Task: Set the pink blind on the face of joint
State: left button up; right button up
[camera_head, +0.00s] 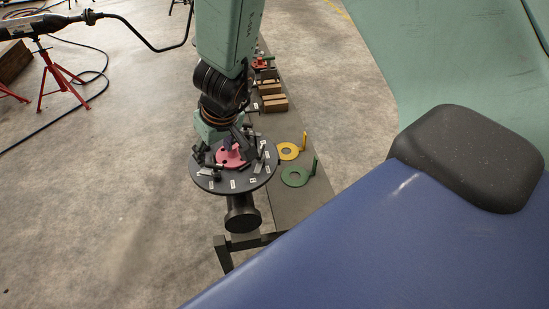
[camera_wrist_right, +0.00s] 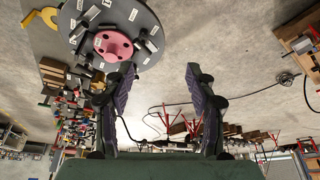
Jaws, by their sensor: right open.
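The pink blind (camera_head: 231,160) is a small round plate with dark holes. It shows against the dark round face of the joint (camera_head: 235,183), near its middle, with small tagged clamps or bolts around it. In the right wrist view the pink blind (camera_wrist_right: 113,45) and the grey joint face (camera_wrist_right: 150,14) are at the upper left, past the left-hand finger. I cannot tell whether the blind lies flat on the face. My right gripper (camera_wrist_right: 160,72) is open, with nothing between its fingers. In the head view it is above the blind and partly hides it. My left gripper is out of view.
A yellow ring (camera_head: 288,151) and a green ring (camera_head: 295,177), each with an upright handle, lie on the narrow bench right of the joint. Wooden blocks (camera_head: 273,102) are farther back. A red stand (camera_head: 58,75) holds a pipe at left. The floor left of the joint is clear.

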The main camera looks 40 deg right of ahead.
notch_tip(320, 180, down, 21)
jog(key=s+a+m+b, duration=0.1)
jog(key=a+b, duration=0.1)
jog(key=b, duration=2)
jog(key=shift+s, duration=0.3)
